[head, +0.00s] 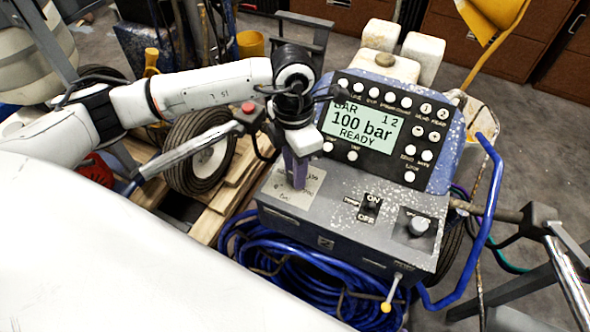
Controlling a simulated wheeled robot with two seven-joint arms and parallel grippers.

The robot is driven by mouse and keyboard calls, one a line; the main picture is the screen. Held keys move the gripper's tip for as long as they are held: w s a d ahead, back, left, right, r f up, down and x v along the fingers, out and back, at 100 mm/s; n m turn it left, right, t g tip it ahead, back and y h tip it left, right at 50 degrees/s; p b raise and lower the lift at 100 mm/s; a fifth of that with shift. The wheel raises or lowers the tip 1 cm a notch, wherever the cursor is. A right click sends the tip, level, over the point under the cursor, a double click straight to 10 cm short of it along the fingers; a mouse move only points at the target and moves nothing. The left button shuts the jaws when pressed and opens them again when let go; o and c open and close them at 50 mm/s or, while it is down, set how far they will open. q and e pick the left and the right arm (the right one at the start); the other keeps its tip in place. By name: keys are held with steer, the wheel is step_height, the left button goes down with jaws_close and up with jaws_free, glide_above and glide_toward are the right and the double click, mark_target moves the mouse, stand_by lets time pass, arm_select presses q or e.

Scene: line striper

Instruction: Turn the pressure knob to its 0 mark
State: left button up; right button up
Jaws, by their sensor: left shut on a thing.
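My left gripper (296,176) points down onto the marked dial plate (286,197) at the left end of the line striper's grey control box (335,232). Its purple fingers are shut on the pressure knob, which they and the wrist hide. The plate's small marks are partly covered and I cannot read the knob's setting. The display (361,127) reads 100 bar and READY. My right gripper is not in view.
An ON/OFF switch (370,206) and another round knob (419,225) sit to the right on the box. A blue tube handle (485,215) rises at the right. Coiled blue hose (290,285) hangs below. A wheel (200,150) stands at the left.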

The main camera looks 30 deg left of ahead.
mark_target(292, 175)
arm_select(q)
steer(key=n, duration=0.4)
steer(key=shift+n+b, duration=0.3)
steer(key=n, duration=0.6)
steer(key=shift+r+n, duration=0.1)
steer(key=shift+n, duration=0.2)
steer(key=o, duration=1.1)
steer(key=shift+c, duration=0.2)
step_height(292, 175, up, 10)
steer(key=shift+a+r+b, duration=0.15)
steer(key=shift+a+b, duration=0.05)
steer(key=shift+b, duration=0.1)
steer(key=shift+s, duration=0.15)
